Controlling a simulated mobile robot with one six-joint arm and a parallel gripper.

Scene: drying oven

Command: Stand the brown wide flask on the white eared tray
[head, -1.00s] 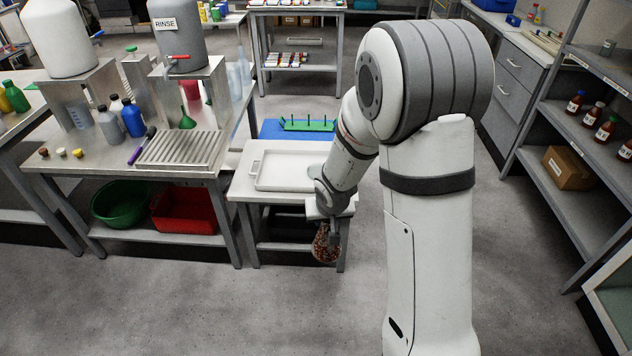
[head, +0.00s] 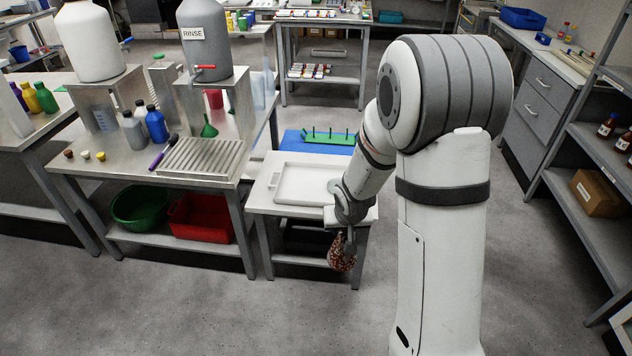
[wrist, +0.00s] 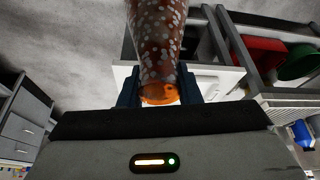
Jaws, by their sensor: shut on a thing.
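A brown, speckled flask (head: 342,256) hangs in my gripper (head: 350,236), in front of the small table and below its top. In the wrist view the flask (wrist: 158,40) is held between the two dark fingers of my gripper (wrist: 158,92), with an orange end (wrist: 158,93) close to the palm. The white tray (head: 290,199) with a handle opening at its left end lies on the small table. My forearm covers its right part. My gripper is to the right of the tray and nearer to the camera.
A blue mat (head: 295,143) with a green peg rack (head: 328,137) lies behind the tray. The steel bench (head: 130,168) with bottles and a draining grid (head: 202,157) stands to the left. A shelf with a cardboard box (head: 598,193) is at the right. Open floor lies in front.

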